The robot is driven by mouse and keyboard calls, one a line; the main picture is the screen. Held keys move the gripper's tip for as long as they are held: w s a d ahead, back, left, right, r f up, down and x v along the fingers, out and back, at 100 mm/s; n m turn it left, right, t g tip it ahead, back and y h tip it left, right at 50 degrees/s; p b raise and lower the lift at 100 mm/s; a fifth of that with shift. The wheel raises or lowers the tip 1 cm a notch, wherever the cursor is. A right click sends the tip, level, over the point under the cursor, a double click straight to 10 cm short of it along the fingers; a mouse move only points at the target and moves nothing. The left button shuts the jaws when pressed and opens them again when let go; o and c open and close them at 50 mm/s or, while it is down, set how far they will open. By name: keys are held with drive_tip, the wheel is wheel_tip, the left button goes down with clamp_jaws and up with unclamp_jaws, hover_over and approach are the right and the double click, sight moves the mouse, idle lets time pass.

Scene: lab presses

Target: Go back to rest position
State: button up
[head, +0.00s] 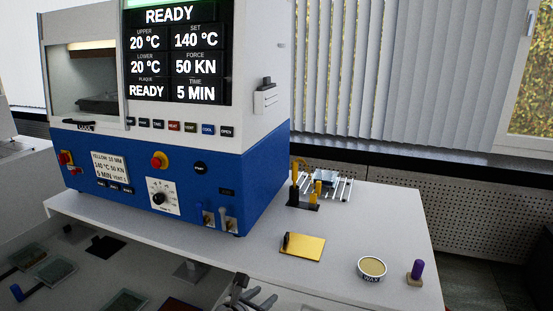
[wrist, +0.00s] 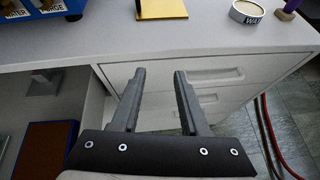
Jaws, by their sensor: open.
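My gripper (wrist: 159,98) is open and empty in the wrist view. Its two dark fingers stand apart in front of the white drawer unit, below the bench's front edge. In the head view part of my gripper (head: 258,300) shows at the bottom edge, in front of the bench. The blue and white lab press (head: 225,175) stands on the bench at the left. Its screen reads READY, upper and lower 20 °C, set 140 °C, force 50 KN, time 5 MIN.
On the white bench (head: 345,275) lie a gold plate (head: 303,247), a round wax tin (head: 372,268), and a purple-handled tool (head: 416,270). A rack with metal rods (head: 328,182) stands behind. Lower left, several plates lie on a lower surface. Red hoses (wrist: 270,135) run at right.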

drive_tip(key=s+d+m+g+y+p, duration=0.2)
drive_tip(key=s+d+m+g+p, duration=0.1)
drive_tip(key=s+d+m+g, duration=0.75)
drive_tip(key=s+d+r+m+t+y+p, duration=0.1)
drive_tip(key=s+r+m, duration=0.3)
drive_tip(key=r, duration=0.6)
drive_tip(key=s+d+r+m+t+y+p, duration=0.1)
drive_tip(key=s+d+r+m+t+p, duration=0.1)
drive_tip(key=r+m, duration=0.7)
drive_tip(key=s+d+r+m+t+y+p, duration=0.1)
drive_tip(key=s+d+r+m+p, duration=0.3)
drive_tip(key=r, duration=0.9)
drive_tip(key=shift+s+r+m+t+p, duration=0.15)
drive_tip(key=shift+s+m+t+p, duration=0.25)
drive_tip(key=shift+s+m, duration=0.6)
drive_tip(key=shift+w+a, duration=0.1)
drive_tip(key=shift+w, duration=0.05)
